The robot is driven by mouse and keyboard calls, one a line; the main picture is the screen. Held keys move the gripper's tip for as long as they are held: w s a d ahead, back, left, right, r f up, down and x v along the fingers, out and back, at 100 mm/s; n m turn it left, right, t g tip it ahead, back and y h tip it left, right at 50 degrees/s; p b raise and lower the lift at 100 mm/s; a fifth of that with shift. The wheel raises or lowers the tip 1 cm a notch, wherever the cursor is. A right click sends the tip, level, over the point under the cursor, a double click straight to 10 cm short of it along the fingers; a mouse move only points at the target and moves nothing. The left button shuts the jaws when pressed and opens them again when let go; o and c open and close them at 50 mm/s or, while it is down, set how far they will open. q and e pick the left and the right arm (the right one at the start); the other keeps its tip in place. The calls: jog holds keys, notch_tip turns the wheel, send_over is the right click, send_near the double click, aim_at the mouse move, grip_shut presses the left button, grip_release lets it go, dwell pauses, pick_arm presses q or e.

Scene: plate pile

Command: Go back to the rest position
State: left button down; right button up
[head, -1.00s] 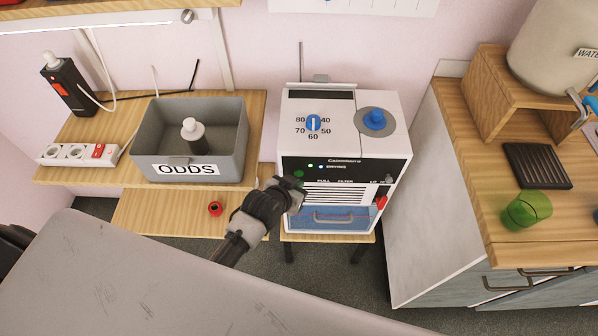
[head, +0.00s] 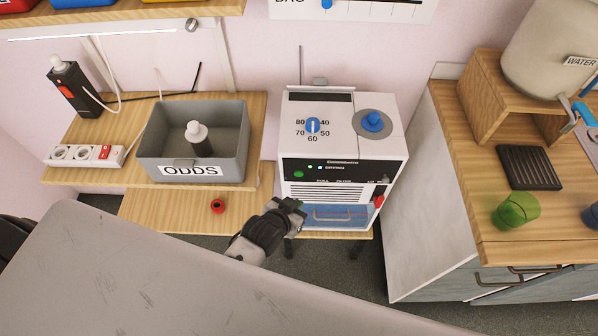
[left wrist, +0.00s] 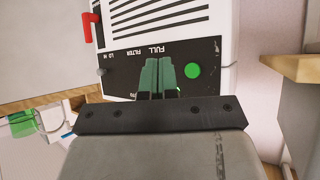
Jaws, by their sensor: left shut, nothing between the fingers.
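My left gripper (head: 296,206) is in front of the white drying machine (head: 320,150), low at its left side. Its two greenish fingers (left wrist: 157,78) are shut with nothing between them in the left wrist view, which shows the machine's front upside down. The round green button (head: 298,174) on the black panel is just above the gripper in the head view. It also shows beside the fingertips in the left wrist view (left wrist: 193,70). Green and blue lights glow by the DRYING label. My right gripper is in neither view.
A grey ODDS bin (head: 160,165) holding a bottle stands on the wooden shelf at left. A red ring (head: 217,206) lies on the lower board.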

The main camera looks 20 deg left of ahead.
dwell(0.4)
pick_arm(q)
jog(key=s+a+f+g+y, duration=0.1)
jog(key=s+a+f+g, duration=0.1)
jog(key=s+f, duration=0.65)
jog(key=s+a+f+g, duration=0.3)
jog(key=s+f, duration=0.2)
jog(key=f, duration=0.6)
jog(key=s+a+f+g, duration=0.1)
jog(key=s+f, duration=0.2)
jog(key=s, duration=0.3)
jog(key=s+a+f+g+y, duration=0.1)
jog(key=s+a+f, duration=0.1)
jog(key=s, duration=0.5)
jog(key=s+a+f+g+b, duration=0.1)
jog(key=s+a+f+g, duration=0.1)
jog(key=s+f, duration=0.3)
jog(key=shift+s+y, duration=0.3)
jog(key=shift+s, duration=0.6)
jog(key=shift+a, duration=0.1)
